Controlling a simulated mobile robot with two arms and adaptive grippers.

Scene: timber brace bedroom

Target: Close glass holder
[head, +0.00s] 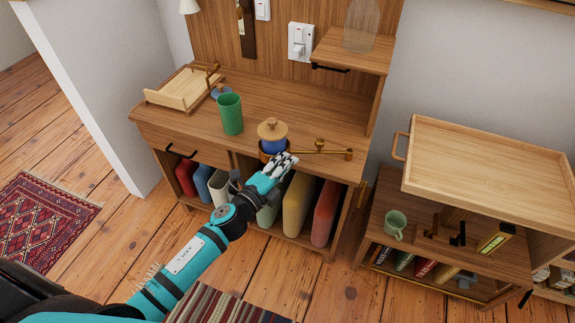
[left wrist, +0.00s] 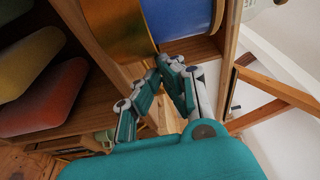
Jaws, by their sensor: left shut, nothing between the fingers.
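A brass ring-shaped holder (head: 263,154) sits at the front edge of the wooden desk, with a thin brass arm (head: 325,152) reaching right. A blue jar with a round wooden lid (head: 272,130) stands in or just behind the ring; I cannot tell which. I cannot be sure which part is the glass holder. My left gripper (head: 290,159) is shut and empty at the desk's front edge, right beside the ring. In the left wrist view its fingertips (left wrist: 170,62) are close to the brass surface (left wrist: 118,28) and the blue surface (left wrist: 178,18); contact is unclear.
A green cup (head: 230,114) and a wooden tray (head: 183,90) stand on the desk (head: 190,125). Books fill the shelf below. A small raised shelf (head: 352,50) holds a clear glass dome. At right, a wooden cart (head: 490,165) holds a pale green mug (head: 396,223).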

